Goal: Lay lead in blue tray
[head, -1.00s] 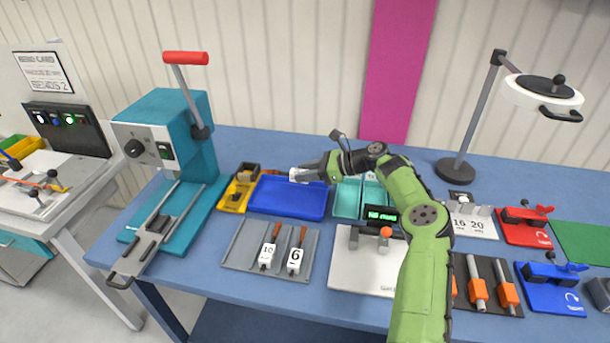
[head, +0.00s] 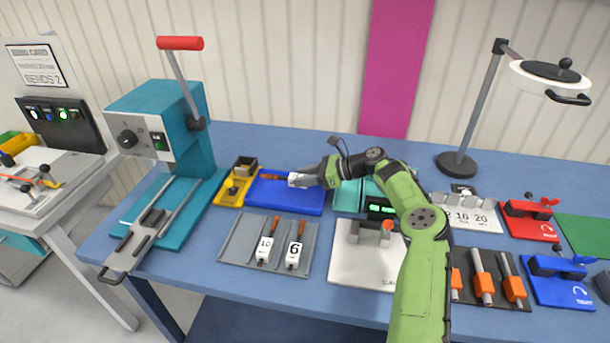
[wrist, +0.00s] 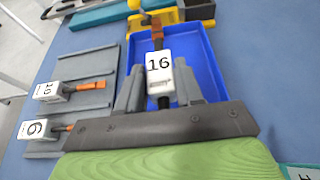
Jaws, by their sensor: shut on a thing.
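The blue tray (head: 290,198) lies at the back of the table, left of the teal trays. My gripper (head: 298,180) is over the tray, reaching in from the right. In the wrist view my gripper (wrist: 158,98) is shut on a lead with a white block marked 16 (wrist: 160,66). The lead's brown end (wrist: 157,38) points away from my gripper, over the tray's far part. The tray also shows in the wrist view (wrist: 208,75) below and around the lead. I cannot tell whether the lead touches the tray floor.
Left of the blue tray is a yellow fixture (head: 234,190). In front is a grey rack (head: 240,240) with leads marked 10 (head: 264,248) and 6 (head: 293,254). A teal lever press (head: 165,140) stands at the left.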

